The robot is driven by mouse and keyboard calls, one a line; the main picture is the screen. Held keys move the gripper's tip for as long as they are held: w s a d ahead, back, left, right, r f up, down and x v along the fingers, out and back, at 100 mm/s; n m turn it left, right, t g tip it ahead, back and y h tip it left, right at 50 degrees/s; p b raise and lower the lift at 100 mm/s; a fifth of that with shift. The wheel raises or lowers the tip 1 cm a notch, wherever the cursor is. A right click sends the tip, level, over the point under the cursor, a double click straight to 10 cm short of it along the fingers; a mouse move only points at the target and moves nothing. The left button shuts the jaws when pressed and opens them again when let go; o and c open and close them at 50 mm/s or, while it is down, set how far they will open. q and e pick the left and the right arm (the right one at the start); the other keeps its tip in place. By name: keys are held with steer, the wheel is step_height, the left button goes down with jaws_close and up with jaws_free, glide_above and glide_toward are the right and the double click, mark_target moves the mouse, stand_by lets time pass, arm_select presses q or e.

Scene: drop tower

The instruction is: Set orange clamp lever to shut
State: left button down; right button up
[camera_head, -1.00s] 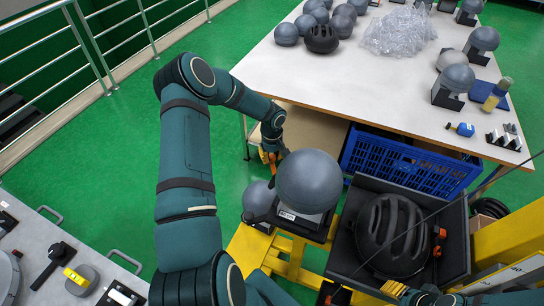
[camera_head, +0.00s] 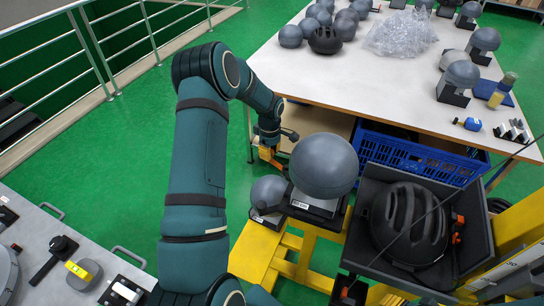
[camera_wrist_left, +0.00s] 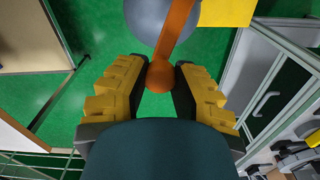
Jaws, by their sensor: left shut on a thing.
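My left gripper (camera_head: 268,157) is beyond the grey headforms, near the front left corner of the big table. In the left wrist view, the orange clamp lever (camera_wrist_left: 175,35) reaches down from the top to a round knob between the yellow fingers of the left gripper (camera_wrist_left: 160,80). The gripper is shut on the lever at its knob. In the head view the lever is mostly hidden by the gripper and headforms. A large grey headform (camera_head: 323,165) sits on a dark base. My right gripper is not clearly visible.
A smaller grey headform (camera_head: 268,192) stands beside the large one, above a yellow frame (camera_head: 255,250). A dark tray (camera_head: 350,255) holds a black helmet (camera_head: 408,225). A blue crate (camera_head: 420,160) stands behind it. Green floor lies open at left.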

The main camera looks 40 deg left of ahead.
arm_select(q)
steer(key=shift+s+d+f+n+b, duration=0.15)
steer(key=shift+s+n+b, duration=0.15)
steer(key=shift+s+n, duration=0.45)
steer(key=shift+s+d+n, duration=0.15)
steer(key=shift+s+n, duration=0.4)
steer(key=shift+n, duration=0.4)
steer(key=shift+s+d+n, duration=0.1)
steer(key=shift+s+n, duration=0.45)
steer(key=shift+n, duration=0.35)
steer(key=c, duration=0.7)
jaws_free()
step_height(320, 180, up, 12)
steer(key=shift+r, duration=0.1)
